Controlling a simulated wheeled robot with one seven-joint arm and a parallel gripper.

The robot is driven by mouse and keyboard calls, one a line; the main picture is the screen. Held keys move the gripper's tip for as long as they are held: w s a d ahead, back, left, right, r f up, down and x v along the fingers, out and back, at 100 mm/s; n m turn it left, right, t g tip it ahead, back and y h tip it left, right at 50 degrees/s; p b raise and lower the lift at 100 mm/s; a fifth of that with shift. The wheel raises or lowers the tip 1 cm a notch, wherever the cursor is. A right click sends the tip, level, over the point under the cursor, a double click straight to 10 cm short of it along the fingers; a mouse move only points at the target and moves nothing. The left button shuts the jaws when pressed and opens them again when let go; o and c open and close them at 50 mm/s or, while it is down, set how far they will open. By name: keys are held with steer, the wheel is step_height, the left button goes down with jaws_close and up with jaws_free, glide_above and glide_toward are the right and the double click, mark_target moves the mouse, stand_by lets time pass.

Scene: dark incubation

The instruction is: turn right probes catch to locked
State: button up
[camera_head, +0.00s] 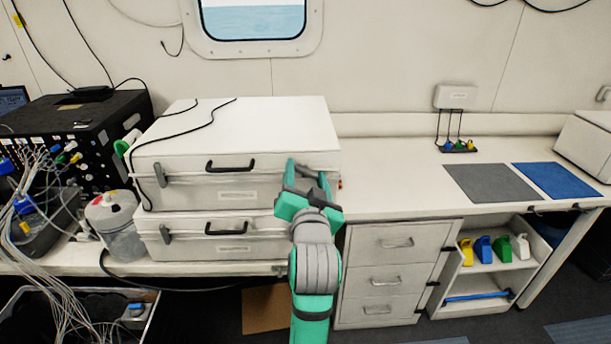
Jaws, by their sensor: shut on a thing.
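Two white hard cases are stacked on the left of the bench: an upper case (235,130) and a lower case (190,245). Their labels are too small to read, so I cannot tell which is marked probes. My gripper (307,177) is at the right front of the upper case, shut on its right catch. The fingers hide that catch, so its position cannot be seen. The upper case's left catch (160,175) and black handle (231,166) show on its front. The lower case has a left catch (165,234); its right front is partly behind my arm.
Black cables lie over the upper case. A clear canister (120,228) and black equipment with many wires (85,130) stand at the left. White drawers (395,250) are below the bench right of my arm. The bench around the grey mat (490,183) and blue mat (558,181) is mostly clear.

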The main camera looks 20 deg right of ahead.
steer(key=m, duration=0.6)
steer(key=shift+f, duration=0.1)
steer(key=m, duration=0.3)
steer(key=shift+s+d, duration=0.1)
steer(key=shift+f+m, duration=0.1)
steer(key=shift+m, duration=1.6)
steer(key=o, duration=1)
steer(key=shift+o, duration=0.2)
